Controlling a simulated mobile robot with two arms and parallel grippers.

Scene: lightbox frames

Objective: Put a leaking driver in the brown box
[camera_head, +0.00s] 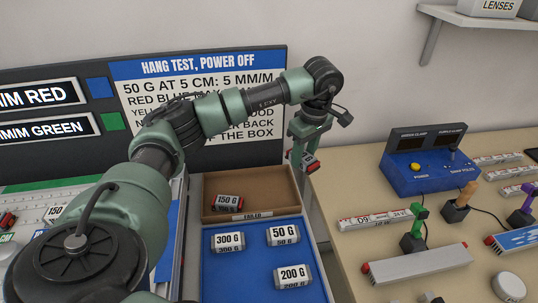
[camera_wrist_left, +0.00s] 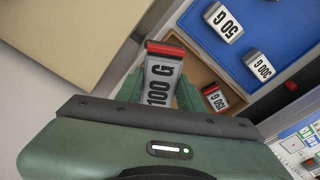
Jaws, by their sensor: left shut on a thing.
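My left gripper (camera_head: 306,148) is shut on a grey block with a red end, labelled 100 G (camera_wrist_left: 162,82). The block hangs in the air near the right rim of the brown box (camera_head: 283,183), which bears a FAILED label. The brown box also shows in the left wrist view (camera_wrist_left: 188,55), beside the held block. A 150 G block (camera_head: 228,203) with red on it lies inside the brown box. I cannot tell which object is a leaking driver. My right gripper is not in view.
A blue tray (camera_head: 245,275) in front of the brown box holds 300 G (camera_head: 228,243), 50 G (camera_head: 283,235) and 200 G (camera_head: 293,276) blocks. A wooden table (camera_head: 350,185) at right bears a blue swap-pulse unit (camera_head: 428,175) and clamps. A sign board (camera_head: 200,68) stands behind.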

